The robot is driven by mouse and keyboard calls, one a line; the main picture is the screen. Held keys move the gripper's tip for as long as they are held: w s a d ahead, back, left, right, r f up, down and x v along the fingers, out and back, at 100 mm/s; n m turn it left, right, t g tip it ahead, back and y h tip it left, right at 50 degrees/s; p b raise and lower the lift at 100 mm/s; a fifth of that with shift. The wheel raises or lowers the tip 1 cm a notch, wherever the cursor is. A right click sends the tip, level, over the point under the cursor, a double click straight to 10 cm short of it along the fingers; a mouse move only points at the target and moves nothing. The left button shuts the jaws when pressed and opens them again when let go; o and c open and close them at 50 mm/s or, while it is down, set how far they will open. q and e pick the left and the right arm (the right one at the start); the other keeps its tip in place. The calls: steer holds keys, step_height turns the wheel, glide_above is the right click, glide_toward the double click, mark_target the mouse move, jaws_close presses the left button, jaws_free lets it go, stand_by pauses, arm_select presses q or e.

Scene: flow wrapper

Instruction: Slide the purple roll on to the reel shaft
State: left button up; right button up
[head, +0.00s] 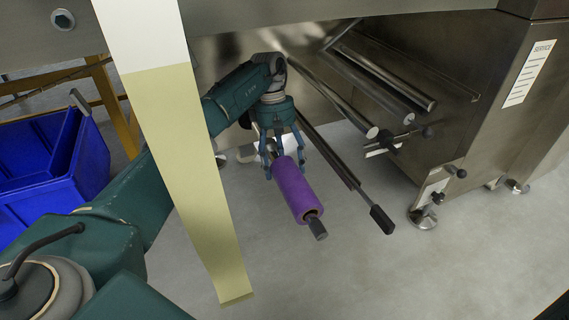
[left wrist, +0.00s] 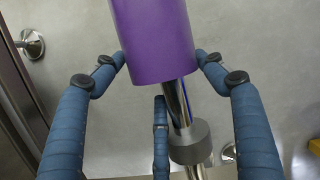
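The purple roll (head: 293,188) sits around a shaft whose dark tip (head: 318,228) sticks out of its near end in the head view. In the left wrist view the roll (left wrist: 155,40) fills the top middle. The bare steel reel shaft (left wrist: 178,102) and a grey collar (left wrist: 190,142) show below it. My left gripper (head: 283,168) is at the roll's far, machine-side end. Its fingers (left wrist: 160,68) are spread around the roll's end, with tips close beside its sides; contact is hard to judge. My right gripper is not in view.
Another bar with a black end (head: 381,219) runs just right of the roll. Steel rollers (head: 350,110) and the machine cabinet (head: 475,100) stand further right. A yellow-white strip (head: 190,150) hangs in front of my left arm. A blue bin (head: 55,165) is left.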

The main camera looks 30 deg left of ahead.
arm_select(q)
steer(key=v, duration=0.4)
steer(key=a+v, duration=0.1)
steer(key=v, duration=0.2)
steer(key=shift+w+a+f, duration=0.1)
steer(key=shift+w, duration=0.15)
steer(key=shift+s+r, duration=0.15)
steer(key=shift+r, duration=0.15)
steer(key=shift+d+r, duration=0.1)
steer(key=shift+d, duration=0.2)
steer(key=shift+d, duration=0.15)
